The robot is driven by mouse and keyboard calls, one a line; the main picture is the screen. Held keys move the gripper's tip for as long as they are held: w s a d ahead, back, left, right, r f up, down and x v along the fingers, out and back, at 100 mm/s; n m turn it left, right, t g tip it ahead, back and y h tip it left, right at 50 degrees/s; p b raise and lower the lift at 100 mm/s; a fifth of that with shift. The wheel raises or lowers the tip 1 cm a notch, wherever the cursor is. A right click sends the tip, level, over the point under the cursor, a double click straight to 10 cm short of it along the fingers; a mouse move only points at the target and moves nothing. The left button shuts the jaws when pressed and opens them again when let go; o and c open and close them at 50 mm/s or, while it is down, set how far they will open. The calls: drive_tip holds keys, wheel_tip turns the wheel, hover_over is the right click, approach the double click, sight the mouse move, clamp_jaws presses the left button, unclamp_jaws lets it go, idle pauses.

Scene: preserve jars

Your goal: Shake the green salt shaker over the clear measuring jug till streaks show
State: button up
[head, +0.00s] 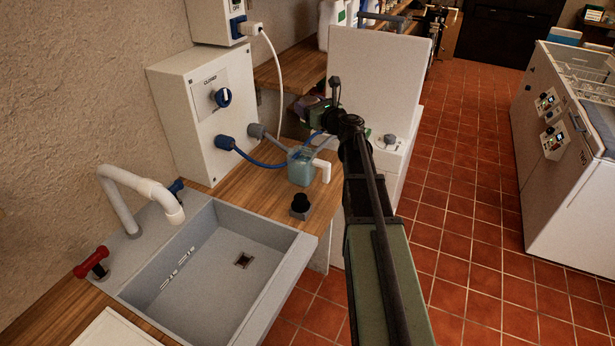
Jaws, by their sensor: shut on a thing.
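The clear measuring jug (301,170) stands upright on the wooden counter, right of the white switch box. It looks pale blue-green and has a white handle on its right side. My gripper (318,112) is above and slightly behind the jug in the picture, at the end of my dark arm. It is shut on the green salt shaker (314,117), of which only a small green part shows. The shaker's tilt and its holes cannot be made out. No streaks can be made out in the jug at this size.
A small black-topped block (300,205) stands in front of the jug. A grey sink (215,255) with a white tap (150,190) is at front left. A blue cable (262,163) runs behind the jug from the white switch box (195,110). A white panel (377,75) rises behind my arm.

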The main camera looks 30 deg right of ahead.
wheel_tip(320, 180, up, 7)
drive_tip(key=p, duration=0.6)
drive_tip(key=shift+f, duration=0.45)
